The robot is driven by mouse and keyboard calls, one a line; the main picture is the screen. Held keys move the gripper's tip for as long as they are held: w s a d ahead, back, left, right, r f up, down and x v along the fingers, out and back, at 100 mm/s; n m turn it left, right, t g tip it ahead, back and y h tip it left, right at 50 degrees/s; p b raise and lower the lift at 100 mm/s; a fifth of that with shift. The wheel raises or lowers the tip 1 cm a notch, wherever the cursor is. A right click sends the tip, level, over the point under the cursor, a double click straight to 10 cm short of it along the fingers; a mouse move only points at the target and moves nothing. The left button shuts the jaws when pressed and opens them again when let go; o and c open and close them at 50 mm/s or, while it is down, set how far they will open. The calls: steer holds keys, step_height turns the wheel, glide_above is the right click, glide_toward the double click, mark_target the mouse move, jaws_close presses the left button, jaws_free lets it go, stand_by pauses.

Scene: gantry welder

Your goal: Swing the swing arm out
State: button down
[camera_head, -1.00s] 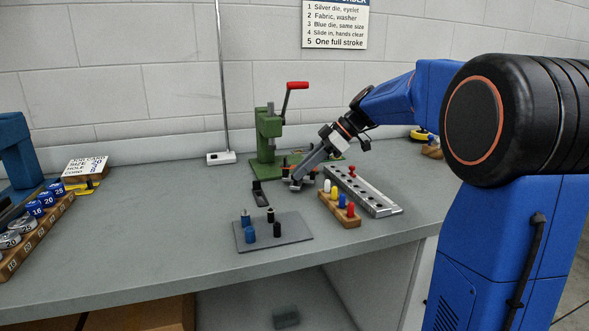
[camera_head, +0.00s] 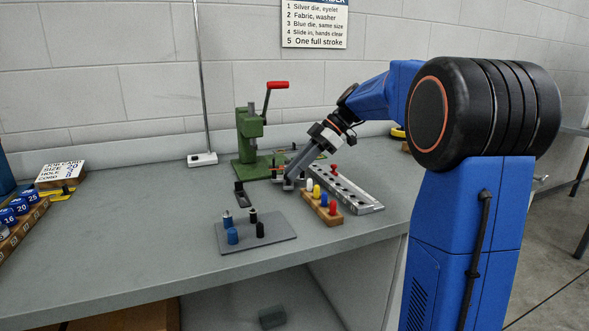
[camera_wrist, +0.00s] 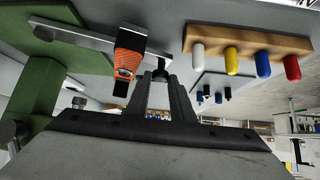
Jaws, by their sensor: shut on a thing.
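The green press (camera_head: 247,136) with its red-handled lever stands on the bench near the wall. Its swing arm is a flat silver bar (camera_wrist: 82,38) in the wrist view, reaching from the green press at left toward my fingers. A black knob (camera_wrist: 160,75) is at the bar's end. An orange and black piece (camera_wrist: 129,56) sits on the bar beside the knob. My gripper (camera_wrist: 161,80) has its two fingers on either side of the knob, shut on it. In the head view my gripper (camera_head: 290,178) is just right of the press, its tips partly hiding the arm.
A wooden block (camera_head: 335,219) with white, yellow, blue and red pegs is close right of my gripper. Behind it is a long metal strip with holes (camera_head: 366,204). A grey plate (camera_head: 282,235) with blue and black dies lies in front. A small black item (camera_head: 240,194) lies between.

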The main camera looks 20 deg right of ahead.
steer(key=shift+d, duration=0.1)
steer(key=c, duration=1.8)
jaws_free()
steer(key=shift+d, duration=0.1)
steer(key=v, duration=1.7)
steer(key=shift+s+d+r, duration=0.1)
steer(key=shift+d, duration=0.05)
